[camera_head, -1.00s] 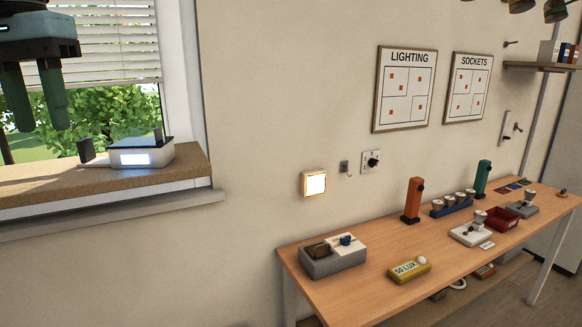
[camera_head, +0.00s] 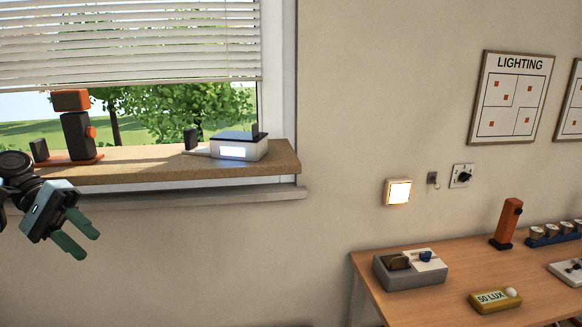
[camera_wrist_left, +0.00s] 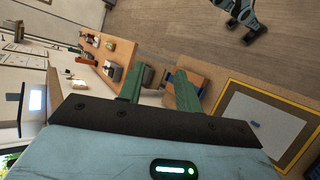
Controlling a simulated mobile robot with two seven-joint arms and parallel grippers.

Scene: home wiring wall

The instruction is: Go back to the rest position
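My left gripper (camera_head: 88,246) hangs at the left of the head view, below the window sill and in front of the wall. Its two green fingers are apart with nothing between them. The left wrist view also shows both fingers of the left gripper (camera_wrist_left: 160,85) spread and empty. The head view shows nothing of my right gripper.
The window sill (camera_head: 180,172) carries a white box with a lit panel (camera_head: 238,151) and an orange-and-black device (camera_head: 78,130). A lit square (camera_head: 398,191) is on the wall. The wooden table (camera_head: 440,307) at right holds a grey box (camera_head: 412,275) and a yellow 50 LUX block (camera_head: 494,300).

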